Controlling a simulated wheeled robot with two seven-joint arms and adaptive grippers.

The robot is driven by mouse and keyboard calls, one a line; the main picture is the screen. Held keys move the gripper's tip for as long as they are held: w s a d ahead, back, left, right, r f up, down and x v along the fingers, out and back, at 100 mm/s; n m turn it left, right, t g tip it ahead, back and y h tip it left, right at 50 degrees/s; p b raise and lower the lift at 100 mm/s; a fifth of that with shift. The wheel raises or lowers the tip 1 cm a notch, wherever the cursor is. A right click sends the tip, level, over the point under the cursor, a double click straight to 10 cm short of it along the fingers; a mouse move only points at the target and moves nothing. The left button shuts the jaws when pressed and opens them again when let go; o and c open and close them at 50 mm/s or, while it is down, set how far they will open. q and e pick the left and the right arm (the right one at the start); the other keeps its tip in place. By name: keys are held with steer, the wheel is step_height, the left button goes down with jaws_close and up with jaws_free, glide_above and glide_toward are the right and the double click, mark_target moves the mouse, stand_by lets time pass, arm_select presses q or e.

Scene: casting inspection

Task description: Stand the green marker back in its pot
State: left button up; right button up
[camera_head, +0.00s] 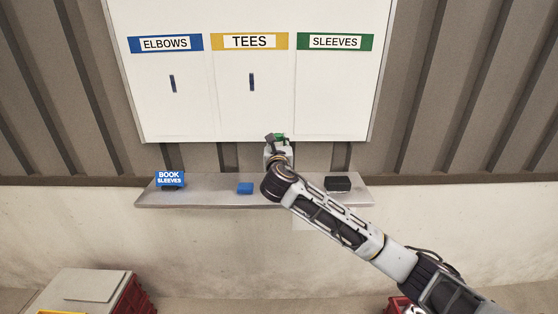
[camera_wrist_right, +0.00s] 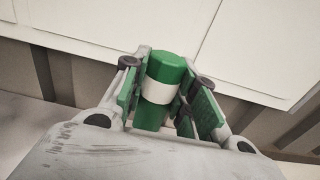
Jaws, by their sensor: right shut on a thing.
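The green marker (camera_wrist_right: 165,85), with a white band, is between the fingers of my right gripper (camera_wrist_right: 165,95) in the right wrist view. The gripper is shut on it. In the head view my right gripper (camera_head: 277,142) is at the lower edge of the whiteboard, above the shelf, with a bit of green showing at its tip. I cannot make out a pot for certain; my right wrist hides part of the shelf. My left gripper is not in view.
The shelf (camera_head: 215,198) bears a blue "BOOK SLEEVES" sign (camera_head: 170,179), a small blue block (camera_head: 245,188) and a black block (camera_head: 338,184). The whiteboard (camera_head: 335,95) has one dark mark each under ELBOWS and TEES; SLEEVES is blank. A red crate (camera_head: 135,300) stands lower left.

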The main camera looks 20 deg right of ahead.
steer(key=shift+f, duration=0.15)
steer(key=shift+f, duration=0.6)
step_height(320, 180, down, 6)
steer(key=shift+f+p, duration=0.25)
steer(key=shift+p, duration=0.05)
steer(key=shift+f, duration=0.65)
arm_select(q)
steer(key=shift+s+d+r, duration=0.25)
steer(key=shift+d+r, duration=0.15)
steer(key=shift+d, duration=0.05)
arm_select(e)
steer(key=shift+f, duration=0.15)
steer(key=shift+f, duration=0.15)
steer(key=o, duration=1)
